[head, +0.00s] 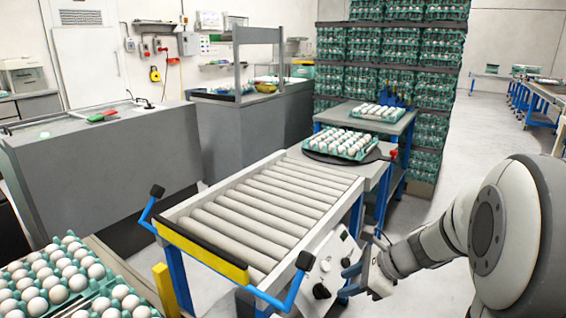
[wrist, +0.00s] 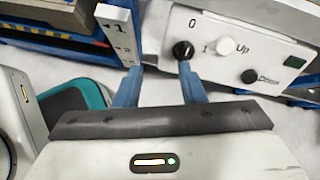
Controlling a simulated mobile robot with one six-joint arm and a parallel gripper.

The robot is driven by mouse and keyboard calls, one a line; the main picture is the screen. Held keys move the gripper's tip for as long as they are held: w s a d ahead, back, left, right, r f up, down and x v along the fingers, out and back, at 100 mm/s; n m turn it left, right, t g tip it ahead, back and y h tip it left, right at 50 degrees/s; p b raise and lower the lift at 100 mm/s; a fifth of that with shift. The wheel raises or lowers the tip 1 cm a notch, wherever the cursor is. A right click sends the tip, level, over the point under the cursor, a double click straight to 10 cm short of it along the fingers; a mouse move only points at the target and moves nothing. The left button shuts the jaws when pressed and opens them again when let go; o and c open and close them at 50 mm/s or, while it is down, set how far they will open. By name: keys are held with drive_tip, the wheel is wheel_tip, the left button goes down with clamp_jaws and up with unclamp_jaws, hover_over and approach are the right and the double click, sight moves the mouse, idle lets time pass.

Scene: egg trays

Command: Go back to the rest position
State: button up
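My gripper (wrist: 158,70) shows its two blue fingers spread apart in the wrist view, with nothing between them. In the head view my gripper (head: 350,280) is at the lower right of the roller conveyor, in front of a white control box (head: 328,265). In the wrist view the control box (wrist: 268,50) has a black knob marked 0, a white knob near "Up" and another black knob. The right fingertip appears close to the black knob at 0; I cannot tell whether they touch.
A roller conveyor (head: 205,222) with blue handles runs to a turntable (head: 315,156) bearing an egg tray (head: 340,154). Egg trays (head: 98,291) fill the lower left. Stacked green trays (head: 395,50) stand behind. Grey counters (head: 110,180) line the left. Floor on the right is open.

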drive_tip(key=s+r+n+h+p, duration=0.2)
drive_tip(key=s+r+n+p, duration=0.3)
drive_tip(key=r+n+p, duration=0.1)
drive_tip(key=s+a+r+n+g+h+p, duration=0.1)
drive_tip(key=s+r+n+p, duration=0.4)
drive_tip(key=r, duration=0.6)
drive_tip(key=s+a+r+n+h+p, duration=0.1)
drive_tip(key=s+r+n+h+p, duration=0.3)
drive_tip(key=r+n+p, duration=0.5)
drive_tip(key=shift+s+n+g, duration=0.3)
drive_tip(key=shift+s+n, duration=0.5)
drive_tip(key=shift+s, duration=0.1)
